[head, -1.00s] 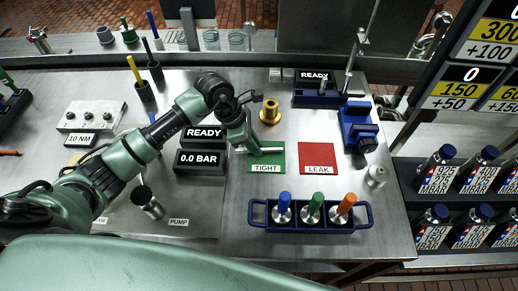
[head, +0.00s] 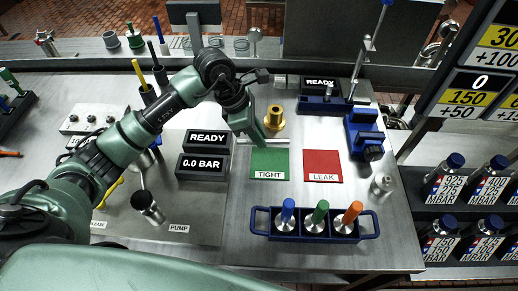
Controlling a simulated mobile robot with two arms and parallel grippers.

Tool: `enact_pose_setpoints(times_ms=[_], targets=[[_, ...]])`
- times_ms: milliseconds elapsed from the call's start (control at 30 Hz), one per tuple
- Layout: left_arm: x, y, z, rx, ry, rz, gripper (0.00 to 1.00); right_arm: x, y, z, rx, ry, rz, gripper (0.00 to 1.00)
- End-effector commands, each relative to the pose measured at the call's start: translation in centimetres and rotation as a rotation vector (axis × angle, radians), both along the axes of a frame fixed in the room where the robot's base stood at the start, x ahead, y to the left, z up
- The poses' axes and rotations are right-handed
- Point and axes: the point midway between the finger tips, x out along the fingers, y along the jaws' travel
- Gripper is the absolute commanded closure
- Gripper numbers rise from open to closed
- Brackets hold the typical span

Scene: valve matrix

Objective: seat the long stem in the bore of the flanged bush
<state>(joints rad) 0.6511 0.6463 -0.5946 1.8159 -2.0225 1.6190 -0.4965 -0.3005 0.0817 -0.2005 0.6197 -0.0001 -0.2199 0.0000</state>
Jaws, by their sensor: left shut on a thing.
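The flanged bush (head: 275,119) is a brass piece with a round flange, standing upright on the steel bench top behind the green pad. My left gripper (head: 259,138) reaches down in front of the bush and a little to its left, low over the back edge of the green pad. It is shut on a thin silver rod, which looks like the long stem (head: 280,141). The stem lies about level, apart from the bush, and the fingers hide part of it. The bore of the bush is too small to make out. My right gripper is not in view.
The green TIGHT pad (head: 268,165) and red LEAK pad (head: 322,167) lie in front. A blue rack (head: 312,238) holds several colored-handled valves. READY and 0.0 BAR display boxes (head: 203,167) stand left of the gripper. A blue vise (head: 365,137) stands at right.

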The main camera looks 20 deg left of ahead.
Motion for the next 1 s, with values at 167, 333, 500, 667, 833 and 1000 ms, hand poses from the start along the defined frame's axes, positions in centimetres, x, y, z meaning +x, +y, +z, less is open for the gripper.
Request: enact_pose_setpoints(times_ms=[167, 333, 500, 667, 833, 1000], targets=[[0.2, 0.0, 5.5, 0.000, -0.012, -0.001, 1.00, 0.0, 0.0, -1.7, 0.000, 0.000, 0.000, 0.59], [0.1, 0.0, 9.7, -0.001, -0.007, 0.000, 1.00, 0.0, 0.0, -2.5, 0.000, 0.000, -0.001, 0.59], [0.1, 0.0, 12.2, -0.002, -0.004, 0.001, 1.00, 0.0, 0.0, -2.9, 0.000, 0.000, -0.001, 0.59], [0.0, 0.0, 13.2, -0.001, -0.001, 0.000, 1.00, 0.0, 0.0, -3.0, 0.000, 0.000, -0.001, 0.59], [-0.5, -0.1, 12.8, 0.000, 0.002, -0.073, 1.00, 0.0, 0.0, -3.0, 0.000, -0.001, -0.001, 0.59], [-2.2, -0.2, 11.0, 0.000, 0.004, -0.360, 1.00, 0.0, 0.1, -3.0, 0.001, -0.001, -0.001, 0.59]])
